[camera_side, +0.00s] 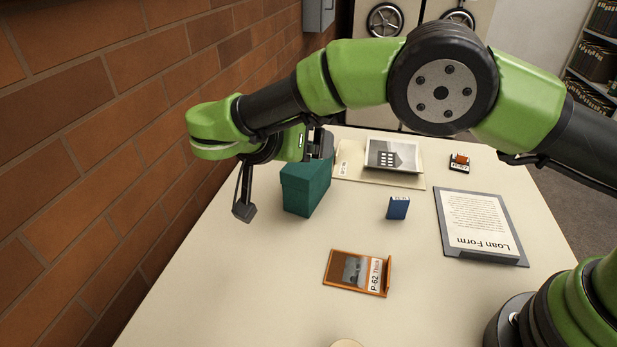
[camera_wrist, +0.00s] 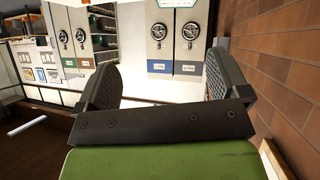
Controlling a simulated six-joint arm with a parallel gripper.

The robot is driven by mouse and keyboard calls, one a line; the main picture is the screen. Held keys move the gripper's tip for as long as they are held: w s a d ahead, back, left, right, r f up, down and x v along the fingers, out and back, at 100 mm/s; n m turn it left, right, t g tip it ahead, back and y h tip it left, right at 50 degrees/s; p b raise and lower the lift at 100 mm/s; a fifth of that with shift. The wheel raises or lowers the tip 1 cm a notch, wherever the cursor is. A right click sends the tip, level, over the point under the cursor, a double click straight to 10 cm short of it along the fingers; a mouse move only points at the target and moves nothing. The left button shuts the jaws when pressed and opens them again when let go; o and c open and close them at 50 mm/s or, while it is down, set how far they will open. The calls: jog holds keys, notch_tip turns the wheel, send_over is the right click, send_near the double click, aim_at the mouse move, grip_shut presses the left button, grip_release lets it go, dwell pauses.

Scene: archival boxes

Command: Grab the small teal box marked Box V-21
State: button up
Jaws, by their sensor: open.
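A teal box (camera_side: 306,188) with a lid stands upright on the table near its left side, by the brick wall. No marking is readable on its visible faces. My gripper (camera_side: 281,178) is at the box in the side view, with one finger to the left of it and the other partly hidden behind its top right. I cannot tell whether the box lies between the fingers or in front of them. In the wrist view, the gripper (camera_wrist: 161,84) is open, with a wide gap and no box visible between its fingers.
The table holds a small blue box (camera_side: 397,207), an orange-framed item marked P-62 (camera_side: 357,272), a Loan Form clipboard (camera_side: 480,226), a folder with a photo (camera_side: 393,155) and a small stamp-like item (camera_side: 459,163). The brick wall (camera_side: 110,120) is close on the left.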

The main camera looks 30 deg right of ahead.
aim_at(308, 179)
notch_tip(308, 179, down, 4)
jog(key=a+m+t+h, duration=0.1)
jog(key=a+t, duration=0.1)
jog(key=a, duration=0.1)
jog(key=x, duration=1)
jog(key=shift+s+f, duration=0.15)
jog(key=shift+f, duration=0.2)
jog(key=c, duration=1.5)
jog(key=shift+r, duration=0.1)
